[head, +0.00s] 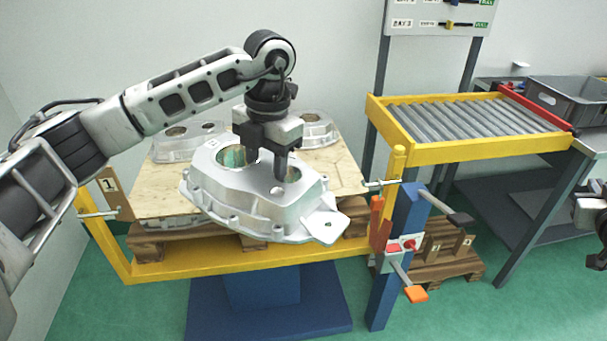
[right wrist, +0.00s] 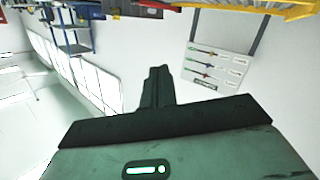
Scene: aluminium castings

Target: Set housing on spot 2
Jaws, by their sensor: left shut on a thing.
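A silver cast housing (head: 235,205) with a large round opening hangs from my left gripper (head: 265,170) in the head view. The gripper is shut on it at the opening's rim, and the housing looks slightly tilted above the plywood sheet (head: 150,195). A low pallet (head: 430,270) on the floor at the right bears small number plates; one (head: 468,241) seems to read 2, but is too small to be sure. My right gripper (right wrist: 157,88) shows as a dark finger shape in the right wrist view, away from the castings; its opening is unclear.
More housings (head: 180,145) lie on the plywood, with castings beneath it, inside a yellow frame (head: 190,268). A roller conveyor (head: 470,118) and a grey crate (head: 565,100) are at the right.

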